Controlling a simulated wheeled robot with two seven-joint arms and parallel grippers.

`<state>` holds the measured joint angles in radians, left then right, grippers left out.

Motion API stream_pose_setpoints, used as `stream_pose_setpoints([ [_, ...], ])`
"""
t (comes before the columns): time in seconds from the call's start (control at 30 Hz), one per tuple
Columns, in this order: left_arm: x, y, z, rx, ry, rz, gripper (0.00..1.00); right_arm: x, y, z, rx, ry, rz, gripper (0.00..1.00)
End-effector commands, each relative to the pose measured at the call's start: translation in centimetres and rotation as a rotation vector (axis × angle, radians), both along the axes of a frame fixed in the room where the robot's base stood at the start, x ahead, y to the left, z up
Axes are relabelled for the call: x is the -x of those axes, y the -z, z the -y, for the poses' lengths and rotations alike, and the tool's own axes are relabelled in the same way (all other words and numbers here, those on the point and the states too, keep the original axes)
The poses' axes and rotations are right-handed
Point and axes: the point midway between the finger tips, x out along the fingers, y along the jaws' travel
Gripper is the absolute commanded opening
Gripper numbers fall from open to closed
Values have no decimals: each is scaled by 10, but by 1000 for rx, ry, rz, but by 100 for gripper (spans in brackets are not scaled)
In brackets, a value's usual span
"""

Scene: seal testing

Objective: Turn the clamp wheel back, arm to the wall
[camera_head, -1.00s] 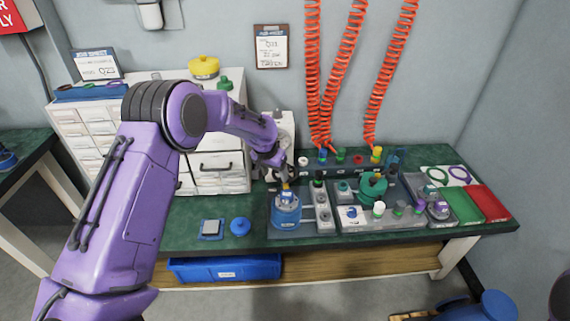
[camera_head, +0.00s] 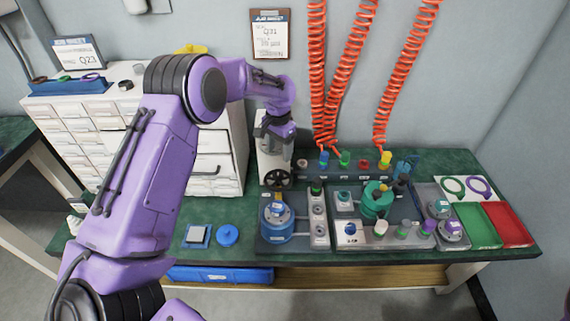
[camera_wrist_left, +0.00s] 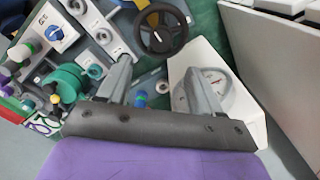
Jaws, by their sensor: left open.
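The black clamp wheel (camera_head: 278,178) stands behind the blue vessel (camera_head: 277,222), in front of a white gauge box (camera_head: 268,158). A short yellow arm (camera_head: 278,197) lies between wheel and vessel. My left gripper (camera_head: 275,146) is open and empty above the wheel. In the left wrist view its fingers (camera_wrist_left: 158,62) are spread, with the wheel beyond the tips and apparently apart from them. My right gripper is not in view.
A green vessel (camera_head: 376,204) and several coloured caps stand on fixtures to the right. A green tray (camera_head: 478,225) and a red tray (camera_head: 508,222) lie at the right end. Red coiled hoses (camera_head: 318,75) hang behind. White drawers (camera_head: 215,168) stand close left of the gripper.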

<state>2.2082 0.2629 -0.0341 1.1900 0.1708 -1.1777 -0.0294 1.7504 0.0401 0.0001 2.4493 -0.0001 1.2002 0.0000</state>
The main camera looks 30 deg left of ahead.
Motion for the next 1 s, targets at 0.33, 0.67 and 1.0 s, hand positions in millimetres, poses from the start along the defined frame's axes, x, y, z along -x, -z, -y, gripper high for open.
stream_pose_setpoints([
  [0.33,3,74,-2,0,-5,-4,65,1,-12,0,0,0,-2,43],
  [0.67,1,97,1,0,1,0,65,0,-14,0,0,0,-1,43],
  [1.0,1,97,0,1,0,0,0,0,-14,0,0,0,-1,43],
])
